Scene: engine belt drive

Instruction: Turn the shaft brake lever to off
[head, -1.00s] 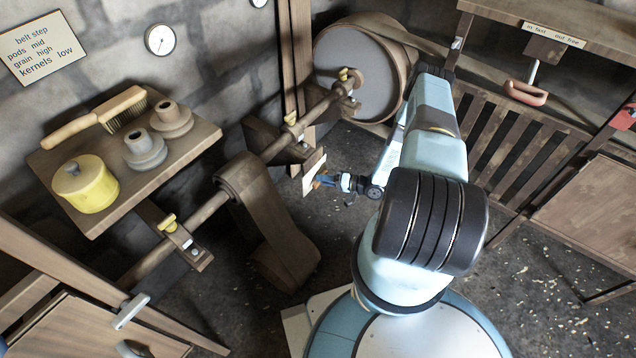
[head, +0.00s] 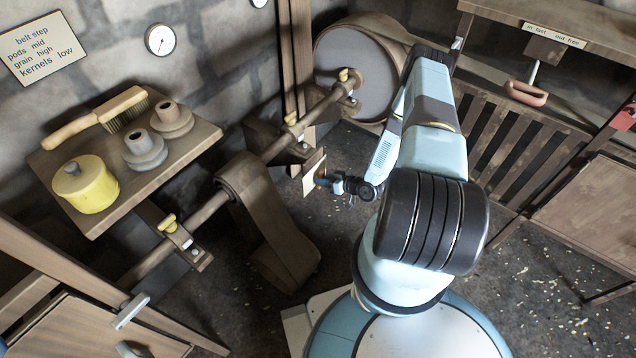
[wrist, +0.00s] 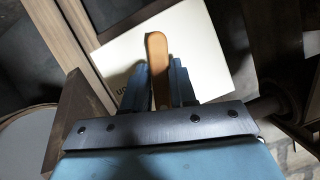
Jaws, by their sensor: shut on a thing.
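The shaft brake lever is an orange, round-ended handle (wrist: 157,58) in the wrist view. The rest of the lettering is hidden or too small to read. My gripper (wrist: 160,88) is shut on the lever, a finger on each side and the rounded tip showing beyond them. In the head view my gripper (head: 334,183) is at the plate (head: 312,177) below the shaft, and only a bit of orange shows.
A wooden shaft (head: 275,147) with yellow-topped bearings runs above and left of my gripper. A wide belt (head: 270,220) hangs left of it, and a large drum (head: 355,75) stands behind. A shelf (head: 205,135) holds a yellow pot, weights and a brush. Open floor lies below my gripper.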

